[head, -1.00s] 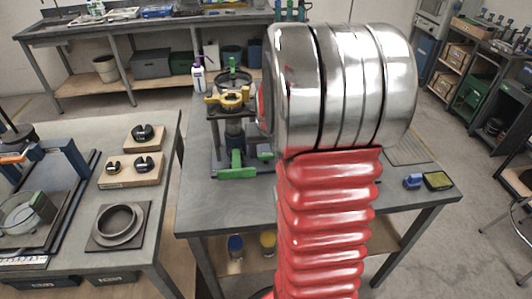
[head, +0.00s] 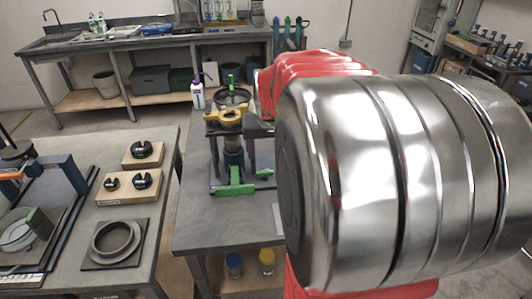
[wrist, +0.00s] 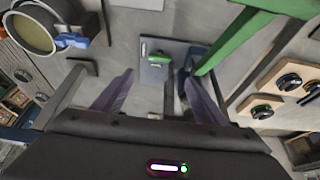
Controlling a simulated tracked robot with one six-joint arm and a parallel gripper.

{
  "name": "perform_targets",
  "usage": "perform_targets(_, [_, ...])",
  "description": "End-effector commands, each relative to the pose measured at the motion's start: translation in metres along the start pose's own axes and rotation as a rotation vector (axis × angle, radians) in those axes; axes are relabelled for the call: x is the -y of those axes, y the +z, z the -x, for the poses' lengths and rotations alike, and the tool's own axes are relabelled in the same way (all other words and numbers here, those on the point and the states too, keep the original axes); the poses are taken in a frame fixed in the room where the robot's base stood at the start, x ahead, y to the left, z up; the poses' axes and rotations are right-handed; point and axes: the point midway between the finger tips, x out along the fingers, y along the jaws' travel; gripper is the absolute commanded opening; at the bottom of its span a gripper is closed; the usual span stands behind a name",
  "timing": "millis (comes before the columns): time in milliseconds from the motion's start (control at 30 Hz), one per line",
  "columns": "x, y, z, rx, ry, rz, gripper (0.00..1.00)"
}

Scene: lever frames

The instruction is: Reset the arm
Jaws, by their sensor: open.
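My gripper (wrist: 158,80) shows in the wrist view with its two purple-grey fingers spread apart and nothing between them. My arm, with a big silver joint and red ribbed sleeve, fills the right of the head view and hides the gripper there. A lever frame (head: 232,140) with a yellow ring and a green base piece (head: 236,189) stands on the middle table, left of my arm. In the wrist view, a long green bar (wrist: 236,45) slants at the upper right, and a grey plate with a small green part (wrist: 157,60) lies beyond the fingers.
Wooden blocks with black knobs (head: 128,186) and a round ring on a plate (head: 115,239) sit on the left table. A white bottle (head: 198,92) stands behind the lever frame. A bench (head: 130,42) runs along the back wall. The middle table's front left is bare.

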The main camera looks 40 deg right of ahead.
Motion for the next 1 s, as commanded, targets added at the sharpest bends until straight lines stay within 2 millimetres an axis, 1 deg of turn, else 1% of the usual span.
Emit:
perform_targets(500, [0.0,0.0,0.0,0.0,0.0,0.0,0.66])
perform_targets(633, [0.005,0.003,0.003,-0.002,-0.004,0.01,0.66])
perform_targets(767, [0.024,0.013,0.016,-0.01,-0.019,0.046,0.66])
perform_targets(867, [0.045,0.028,0.03,-0.018,-0.038,0.09,0.66])
perform_targets(1000, [0.076,0.054,0.052,-0.031,-0.07,0.161,0.66])
